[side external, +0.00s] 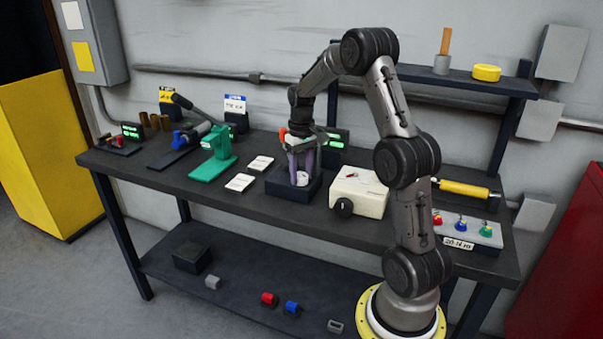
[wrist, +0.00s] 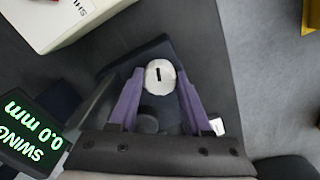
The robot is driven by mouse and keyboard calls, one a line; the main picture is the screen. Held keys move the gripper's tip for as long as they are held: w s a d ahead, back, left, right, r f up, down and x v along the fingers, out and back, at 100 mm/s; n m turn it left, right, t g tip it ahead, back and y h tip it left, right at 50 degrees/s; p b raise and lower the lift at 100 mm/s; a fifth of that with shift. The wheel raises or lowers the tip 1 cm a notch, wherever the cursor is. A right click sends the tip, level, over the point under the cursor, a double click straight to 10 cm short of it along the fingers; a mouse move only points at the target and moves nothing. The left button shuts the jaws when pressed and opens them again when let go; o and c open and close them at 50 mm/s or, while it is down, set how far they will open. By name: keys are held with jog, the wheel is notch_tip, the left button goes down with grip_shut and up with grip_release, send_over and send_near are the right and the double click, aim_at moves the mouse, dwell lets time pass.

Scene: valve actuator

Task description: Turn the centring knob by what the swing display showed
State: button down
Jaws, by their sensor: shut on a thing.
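The white round centring knob (wrist: 160,77) has a black line mark, which points nearly straight up and down in the wrist view. It sits on a dark block (wrist: 125,65) and shows in the side view (side external: 302,178) on the bench. My gripper (wrist: 161,75) has two purple fingers, shut on the knob from its left and right sides. In the side view my gripper (side external: 302,165) points down over the block. The swing display (wrist: 33,135) reads "SWING 0.0 mm" in green; its screen also shows in the side view (side external: 335,140), too small to read.
A cream box with a black dial (side external: 358,192) stands just right of the block. A green press-like tool (side external: 212,155) and white cards (side external: 240,182) lie to the left. A yellow cylinder (side external: 463,188) and a panel of coloured knobs (side external: 465,232) are at the right.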

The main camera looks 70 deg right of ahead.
aim_at(301, 175)
jog(key=shift+c, duration=1.7)
grip_release()
jog(key=shift+r, duration=0.15)
notch_tip(301, 175, up, 14)
jog(key=shift+f, duration=0.2)
